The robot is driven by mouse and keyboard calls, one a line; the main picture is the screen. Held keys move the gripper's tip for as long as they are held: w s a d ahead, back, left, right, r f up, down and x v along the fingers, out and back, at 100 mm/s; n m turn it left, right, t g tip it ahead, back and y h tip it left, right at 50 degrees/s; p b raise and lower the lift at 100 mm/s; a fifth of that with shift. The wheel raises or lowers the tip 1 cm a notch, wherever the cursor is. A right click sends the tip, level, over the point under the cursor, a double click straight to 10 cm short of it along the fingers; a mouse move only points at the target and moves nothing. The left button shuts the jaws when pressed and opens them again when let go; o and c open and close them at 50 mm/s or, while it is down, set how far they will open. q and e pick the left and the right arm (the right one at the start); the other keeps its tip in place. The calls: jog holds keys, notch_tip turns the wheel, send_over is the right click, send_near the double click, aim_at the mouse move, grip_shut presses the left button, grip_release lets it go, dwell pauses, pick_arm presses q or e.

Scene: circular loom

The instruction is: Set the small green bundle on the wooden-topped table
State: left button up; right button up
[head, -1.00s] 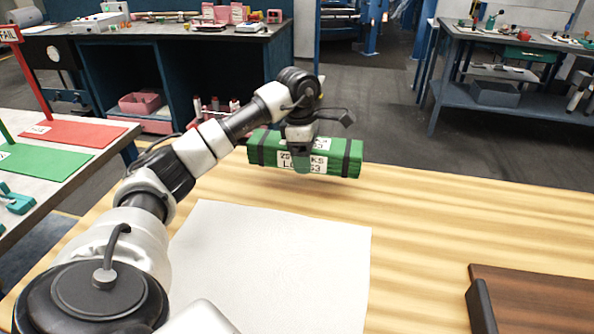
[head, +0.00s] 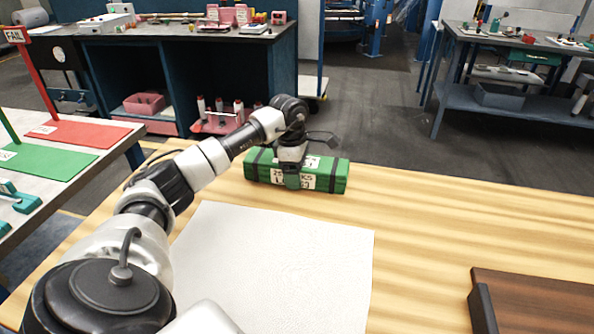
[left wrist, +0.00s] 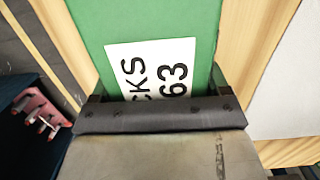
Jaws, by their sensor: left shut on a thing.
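The small green bundle (head: 328,183), with dark straps and a white label, is near the far edge of the wooden-topped table (head: 450,225). My left gripper (head: 293,178) is shut on its middle from above. The bundle lies level, its underside at or very close to the wood; I cannot tell for sure whether it touches. In the left wrist view the bundle's green top (left wrist: 150,22) and label fill the space between the fingers, with wood on both sides. My right gripper is not in view.
A white sheet (head: 275,265) lies on the table in front of the bundle. A dark brown board (head: 540,300) is at the right front. Bare wood lies to the right of the bundle. A side table with green (head: 50,163) and red panels stands at left.

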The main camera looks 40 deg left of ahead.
pick_arm(q)
jog(key=o, duration=1.2)
jog(key=shift+f, duration=0.1)
jog(key=r, duration=0.4)
jog(key=a+r, duration=0.1)
jog(key=r, duration=0.7)
jog(key=shift+s+a+r, duration=0.15)
jog(key=shift+s, duration=0.2)
